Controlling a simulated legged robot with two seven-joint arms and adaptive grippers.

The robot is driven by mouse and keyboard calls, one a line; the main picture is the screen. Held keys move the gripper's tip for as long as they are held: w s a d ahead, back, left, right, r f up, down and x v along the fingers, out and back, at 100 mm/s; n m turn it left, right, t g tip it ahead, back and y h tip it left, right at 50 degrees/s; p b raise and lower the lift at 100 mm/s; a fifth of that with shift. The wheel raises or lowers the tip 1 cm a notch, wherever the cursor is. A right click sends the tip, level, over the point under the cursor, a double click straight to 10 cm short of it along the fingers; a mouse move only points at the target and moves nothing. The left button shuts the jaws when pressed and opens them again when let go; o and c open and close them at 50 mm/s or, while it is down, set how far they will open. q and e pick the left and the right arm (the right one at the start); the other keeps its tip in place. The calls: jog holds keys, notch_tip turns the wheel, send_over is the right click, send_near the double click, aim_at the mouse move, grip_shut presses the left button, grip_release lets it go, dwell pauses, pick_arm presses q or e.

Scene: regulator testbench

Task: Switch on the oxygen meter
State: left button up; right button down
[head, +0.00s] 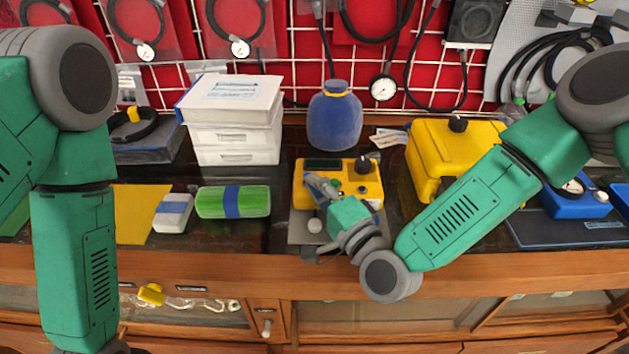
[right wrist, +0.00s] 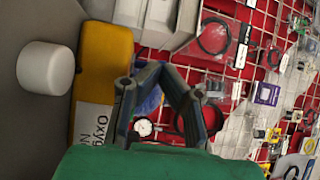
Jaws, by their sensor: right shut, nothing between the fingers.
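The oxygen meter (head: 368,190) is a yellow box on the bench in the middle of the head view, with a dark display and a dark knob on top. In the right wrist view its yellow body (right wrist: 98,60) carries a white label with partly readable "Oxyg" lettering. My right gripper (head: 317,182) is shut and empty, and overlaps the left part of the meter in the head view. In the right wrist view the fingers (right wrist: 150,75) appear beside the meter; I cannot tell whether they touch it. My left gripper is out of view.
A grey plate with a white knob (head: 314,225) lies in front of the meter. A blue jar (head: 335,122) stands behind it. A larger yellow device (head: 425,150) is to the right, and a green roll (head: 222,202) and white boxes (head: 240,135) are to the left.

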jog(key=shift+r, duration=0.2)
jog(key=shift+w+r+m+g+h+p, duration=0.35)
jog(key=shift+m+g+p, duration=0.2)
jog(key=shift+p, duration=0.45)
jog(key=g+p, duration=0.1)
jog(key=w+m+g+h+p, duration=0.1)
jog(key=p, duration=0.1)
jog(key=shift+d+r+m+g+p, duration=0.1)
jog(key=shift+r+m+g+p, duration=0.15)
jog(key=shift+r+g+p, duration=0.1)
jog(key=shift+f, duration=0.3)
jog(key=shift+r+p, duration=0.35)
jog(key=shift+r, duration=0.5)
